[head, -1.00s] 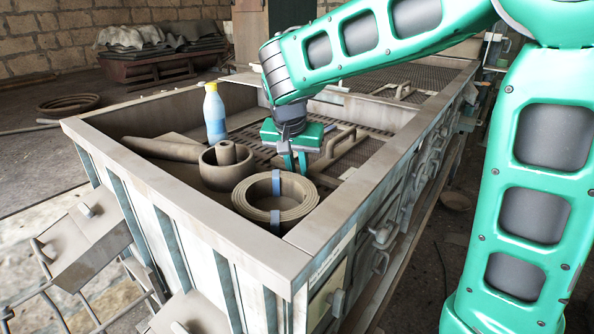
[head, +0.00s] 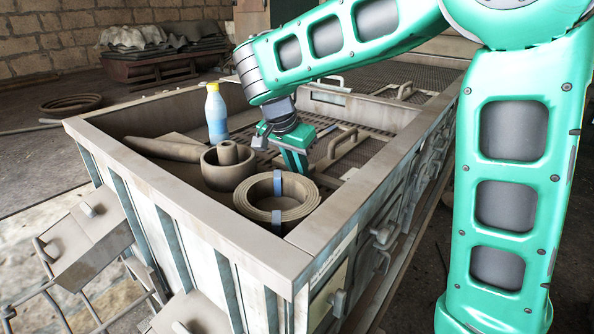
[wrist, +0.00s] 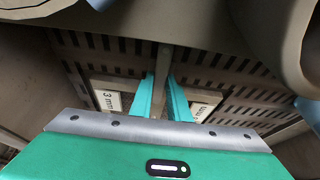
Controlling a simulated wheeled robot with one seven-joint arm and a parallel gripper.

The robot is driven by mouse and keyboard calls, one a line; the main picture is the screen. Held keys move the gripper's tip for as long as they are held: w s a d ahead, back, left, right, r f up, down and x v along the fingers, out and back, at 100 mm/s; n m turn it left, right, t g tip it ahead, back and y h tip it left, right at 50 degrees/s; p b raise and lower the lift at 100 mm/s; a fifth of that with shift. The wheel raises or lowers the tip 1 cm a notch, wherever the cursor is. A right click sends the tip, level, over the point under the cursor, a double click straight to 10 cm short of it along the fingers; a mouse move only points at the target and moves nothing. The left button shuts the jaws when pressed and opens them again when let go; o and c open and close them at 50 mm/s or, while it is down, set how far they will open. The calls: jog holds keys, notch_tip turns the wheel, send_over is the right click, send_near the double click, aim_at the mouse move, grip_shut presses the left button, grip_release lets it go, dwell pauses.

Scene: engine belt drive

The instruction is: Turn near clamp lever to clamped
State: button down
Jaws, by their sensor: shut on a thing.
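My gripper (head: 296,160) points down into the open crate-like bin, just behind the coiled belt. In the wrist view its two green fingers (wrist: 163,98) are closed in on a thin grey lever (wrist: 164,58) that stands between the fingertips. I take this for the near clamp lever. Its lower part and its pivot are hidden by the fingers and the gripper body. In the head view the lever cannot be made out behind the fingers and the coil.
The belt coil (head: 250,207) with blue ties lies close in front of the fingers. A round pot (head: 222,178) and a blue bottle (head: 216,118) stand to the left. A handle (head: 335,150) is at right. The bin wall (head: 190,205) rises around them. Slotted plates carry white labels (wrist: 108,100).

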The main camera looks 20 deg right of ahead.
jog(key=shift+w+a+r, duration=0.1)
jog(key=c, duration=1.7)
grip_release()
jog(key=v, duration=1)
jog(key=shift+a+r, duration=0.1)
jog(key=shift+r, duration=0.15)
